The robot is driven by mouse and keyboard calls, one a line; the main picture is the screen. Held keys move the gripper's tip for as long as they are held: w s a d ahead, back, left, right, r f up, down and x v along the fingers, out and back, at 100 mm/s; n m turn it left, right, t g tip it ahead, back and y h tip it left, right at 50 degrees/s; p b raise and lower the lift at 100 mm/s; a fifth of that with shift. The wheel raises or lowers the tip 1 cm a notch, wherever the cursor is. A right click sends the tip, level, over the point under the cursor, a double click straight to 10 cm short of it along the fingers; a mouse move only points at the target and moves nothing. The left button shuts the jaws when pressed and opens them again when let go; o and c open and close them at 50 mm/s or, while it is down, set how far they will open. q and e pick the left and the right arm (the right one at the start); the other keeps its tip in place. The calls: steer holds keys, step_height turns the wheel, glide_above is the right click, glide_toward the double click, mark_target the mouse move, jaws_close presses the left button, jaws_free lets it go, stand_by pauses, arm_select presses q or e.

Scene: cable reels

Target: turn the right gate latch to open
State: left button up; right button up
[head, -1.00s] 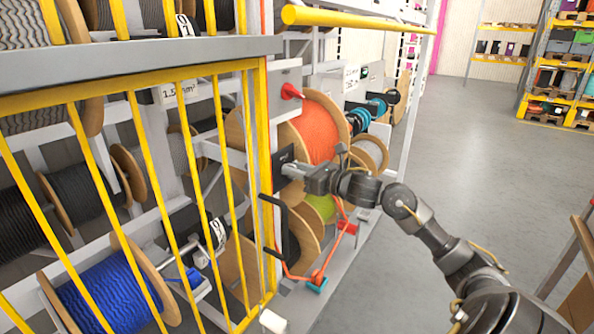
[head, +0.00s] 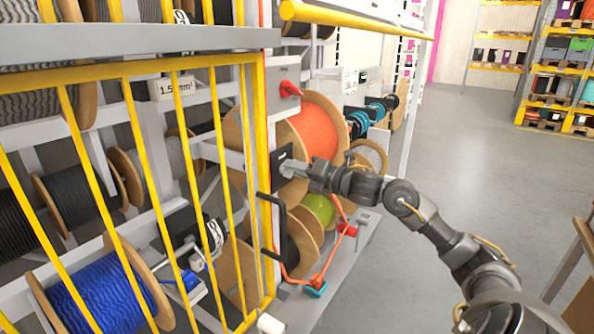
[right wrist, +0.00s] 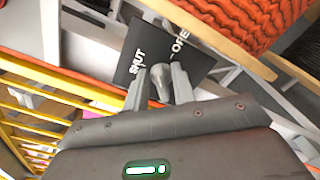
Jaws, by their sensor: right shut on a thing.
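The right gate latch has a black plate (head: 281,157) on the grey post beside the yellow gate (head: 262,120). In the right wrist view the plate (right wrist: 140,45) carries the white words SHUT and OPEN, partly covered. A rounded grey latch knob (right wrist: 160,80) stands out in front of the plate, between my right fingertips. My right gripper (head: 290,169) is shut on this knob; its fingers (right wrist: 160,92) lie on both sides of it. In the head view the fingers hide the knob. My left gripper is not in view.
A red knob (head: 289,89) sits above the latch, and a black gate handle (head: 270,215) below it. An orange reel (head: 317,132) stands close behind my right gripper. A yellow bar (head: 350,19) juts out overhead. The floor (head: 460,150) at right is clear.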

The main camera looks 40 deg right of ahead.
steer(key=shift+d+f+m+p, duration=0.15)
steer(key=shift+m+p, duration=0.25)
steer(key=shift+m, duration=1.55)
steer(key=shift+d+f+m+p, duration=0.15)
steer(key=shift+m+p, duration=0.25)
steer(key=shift+m, duration=1.55)
steer(key=shift+a, duration=0.15)
steer(key=o, duration=0.7)
steer(key=shift+c, duration=0.2)
steer(key=shift+f, duration=0.1)
steer(key=b+v, duration=0.4)
steer(key=v, duration=0.6)
steer(key=shift+s, duration=0.35)
